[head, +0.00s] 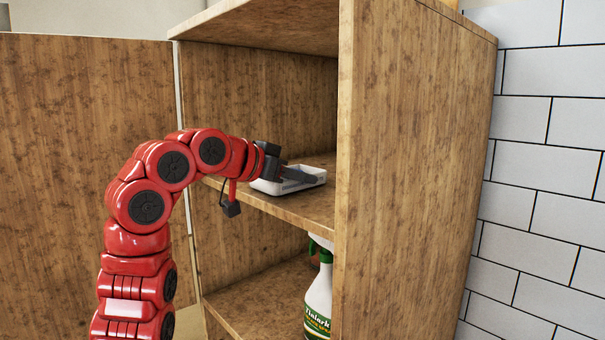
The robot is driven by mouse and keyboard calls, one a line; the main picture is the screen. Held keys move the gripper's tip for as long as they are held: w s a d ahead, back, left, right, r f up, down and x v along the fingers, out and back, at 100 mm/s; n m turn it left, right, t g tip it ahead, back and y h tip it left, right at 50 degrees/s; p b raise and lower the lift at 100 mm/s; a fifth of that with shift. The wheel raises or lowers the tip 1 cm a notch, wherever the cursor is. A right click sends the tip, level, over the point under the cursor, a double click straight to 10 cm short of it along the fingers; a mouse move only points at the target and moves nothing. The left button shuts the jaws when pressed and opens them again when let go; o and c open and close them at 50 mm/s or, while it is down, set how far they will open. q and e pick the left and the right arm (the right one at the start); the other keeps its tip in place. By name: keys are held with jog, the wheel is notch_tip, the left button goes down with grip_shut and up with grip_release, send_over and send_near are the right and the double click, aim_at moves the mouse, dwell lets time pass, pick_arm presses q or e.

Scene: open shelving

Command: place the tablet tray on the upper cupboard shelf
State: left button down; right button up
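The tablet tray (306,178), a small white shallow tray, is at the upper shelf (311,207) of the wooden cupboard, close to its front edge. It looks level and seems to rest on the board, though its underside is hard to see. My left gripper (300,175) reaches in from the left, with its dark fingers at the tray. My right gripper is out of view.
A white and green spray bottle (319,295) stands on the lower shelf (262,300), partly hidden by the cupboard's right side wall (400,180). An open wooden door (70,180) is at the left. White tiles (545,180) cover the wall at the right. The upper shelf is bare behind the tray.

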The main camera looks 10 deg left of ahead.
pick_arm(q)
jog(key=shift+d, duration=0.1)
jog(key=shift+f, duration=0.2)
jog(key=c, duration=1.1)
grip_release()
jog(key=shift+o, duration=0.2)
jog(key=shift+r, duration=0.1)
jog(key=shift+r, duration=0.15)
jog(key=b+v, duration=0.1)
jog(key=v, duration=0.1)
jog(key=b+v, duration=0.2)
jog(key=shift+s+a, duration=0.3)
jog(key=v, duration=0.7)
jog(key=shift+r+p, duration=0.15)
jog(key=shift+p, duration=0.2)
